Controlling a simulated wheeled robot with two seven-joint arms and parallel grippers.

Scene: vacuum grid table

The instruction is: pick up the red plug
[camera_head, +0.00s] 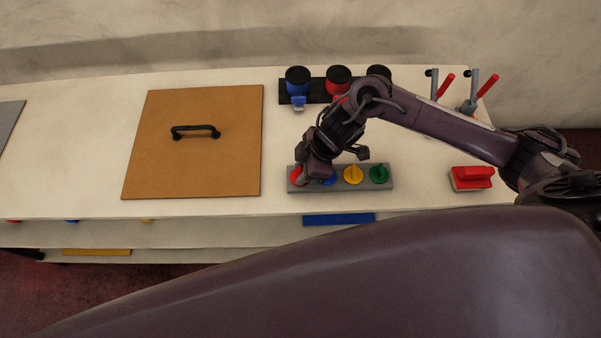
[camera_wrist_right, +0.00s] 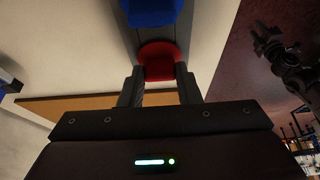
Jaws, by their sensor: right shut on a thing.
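The red plug (camera_head: 296,175) sits at the left end of a grey strip (camera_head: 312,190) on the table, partly hidden by my right gripper (camera_head: 311,178). To its right on the strip are a blue plug (camera_head: 331,178), a yellow plug (camera_head: 353,174) and a green plug (camera_head: 379,173). In the right wrist view the red plug (camera_wrist_right: 158,60) lies between the two fingers of my right gripper (camera_wrist_right: 160,85), which is shut on it. The blue plug (camera_wrist_right: 150,12) is just beyond it. I cannot tell whether the red plug is lifted. My left gripper is not in view.
A brown board (camera_head: 195,150) with a black handle (camera_head: 196,131) lies left of the strip. A red-handled block (camera_head: 472,178) stands to the right. Behind are a black rack with blue (camera_head: 297,84) and red (camera_head: 338,82) items, and red-handled clamps (camera_head: 486,85).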

